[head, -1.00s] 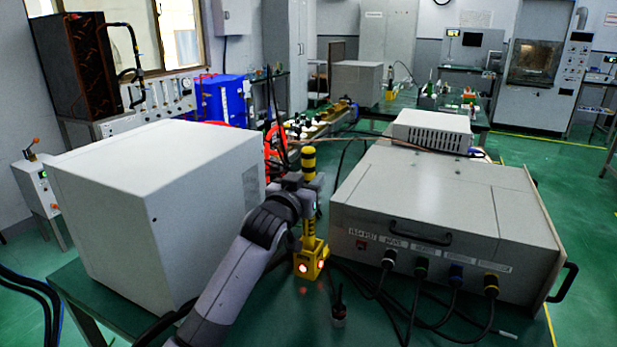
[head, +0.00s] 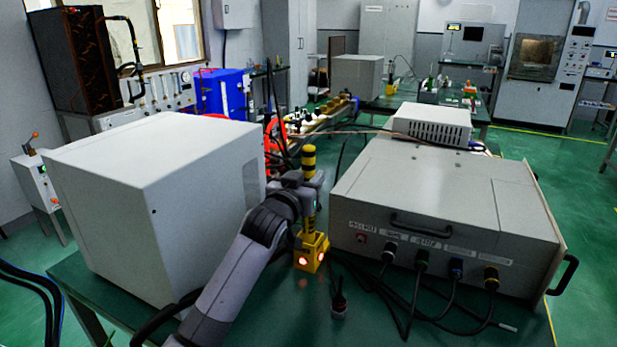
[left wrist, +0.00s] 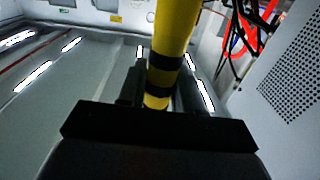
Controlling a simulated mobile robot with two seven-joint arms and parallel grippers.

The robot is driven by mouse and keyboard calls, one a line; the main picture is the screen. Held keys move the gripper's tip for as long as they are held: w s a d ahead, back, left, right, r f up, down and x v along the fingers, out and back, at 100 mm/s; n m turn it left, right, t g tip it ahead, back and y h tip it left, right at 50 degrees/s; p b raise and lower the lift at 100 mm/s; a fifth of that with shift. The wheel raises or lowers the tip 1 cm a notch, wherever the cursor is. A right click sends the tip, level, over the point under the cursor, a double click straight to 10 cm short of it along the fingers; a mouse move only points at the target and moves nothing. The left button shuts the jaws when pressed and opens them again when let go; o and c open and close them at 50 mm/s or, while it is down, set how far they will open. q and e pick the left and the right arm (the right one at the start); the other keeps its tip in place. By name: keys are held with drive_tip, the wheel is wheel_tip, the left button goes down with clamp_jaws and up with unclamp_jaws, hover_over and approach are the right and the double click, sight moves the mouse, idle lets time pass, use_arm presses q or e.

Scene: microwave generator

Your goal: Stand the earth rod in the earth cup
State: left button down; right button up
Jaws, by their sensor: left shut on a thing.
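The earth rod (head: 308,158) is yellow with black bands and stands about upright in the head view. My left gripper (head: 306,182) is shut on it below its top. In the left wrist view the rod (left wrist: 172,40) runs between the fingers of the gripper (left wrist: 160,88). The earth cup (head: 314,250) is a yellow block with two glowing lights on the table. The rod's lower part is in line with the cup's top; I cannot tell how deep it sits. My right gripper is not in view.
A large white cabinet (head: 150,200) stands close on the left. A grey cable-fed unit (head: 440,205) stands on the right, its cables lying across the green table (head: 275,315). A small dark object (head: 339,303) stands in front of the cup.

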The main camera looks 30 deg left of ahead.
use_arm(q)
drive_tip(key=shift+f, duration=0.15)
drive_tip(key=c, duration=0.7)
unclamp_jaws()
drive_tip(key=s, duration=0.7)
drive_tip(key=shift+d, duration=0.35)
drive_tip(key=shift+s, duration=0.1)
